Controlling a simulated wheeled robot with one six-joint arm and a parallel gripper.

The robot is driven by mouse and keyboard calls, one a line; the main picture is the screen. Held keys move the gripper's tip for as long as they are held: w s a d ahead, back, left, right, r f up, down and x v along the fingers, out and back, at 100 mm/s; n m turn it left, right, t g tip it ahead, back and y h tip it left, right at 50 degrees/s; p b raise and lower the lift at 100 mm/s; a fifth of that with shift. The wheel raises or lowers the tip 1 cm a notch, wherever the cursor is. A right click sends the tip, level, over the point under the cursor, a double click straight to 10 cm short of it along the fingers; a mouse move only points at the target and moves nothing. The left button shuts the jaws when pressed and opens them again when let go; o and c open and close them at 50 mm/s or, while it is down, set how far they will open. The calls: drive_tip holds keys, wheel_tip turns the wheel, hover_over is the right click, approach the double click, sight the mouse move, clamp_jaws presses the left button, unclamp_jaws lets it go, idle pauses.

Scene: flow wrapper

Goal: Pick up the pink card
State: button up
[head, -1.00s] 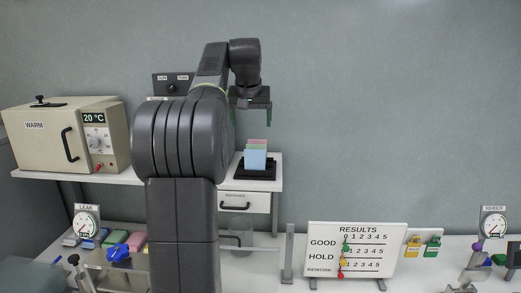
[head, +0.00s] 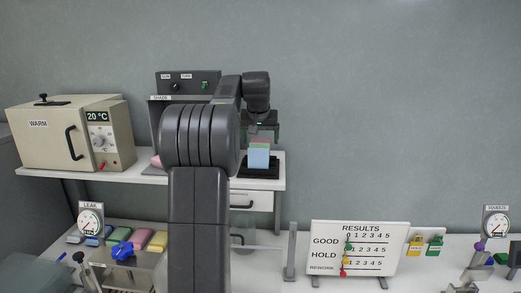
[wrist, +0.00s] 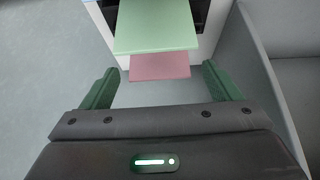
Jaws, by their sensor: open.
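The pink card (head: 260,140) stands behind a green card (head: 259,147) and a blue card (head: 257,158) in a black holder (head: 258,172) on the white bench. Only a thin strip of pink shows in the head view. In the wrist view the pink card (wrist: 160,67) shows beyond the edge of the larger-looking green card (wrist: 155,27). My gripper (head: 262,136) is just above and behind the cards, open and empty. In the wrist view its two green fingers (wrist: 160,75) are on either side of the pink card, with a gap at both sides.
A warm box (head: 60,135) stands on the bench at left. A results board (head: 358,249) and gauges (head: 496,222) stand on the front table. A grey panel (wrist: 255,75) rises at the right in the wrist view. The wall behind the cards is close.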

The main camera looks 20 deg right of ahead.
drive_tip(key=shift+x, duration=1.55)
drive_tip(key=shift+s, duration=0.1)
drive_tip(key=c, duration=1)
drive_tip(key=shift+c, duration=0.2)
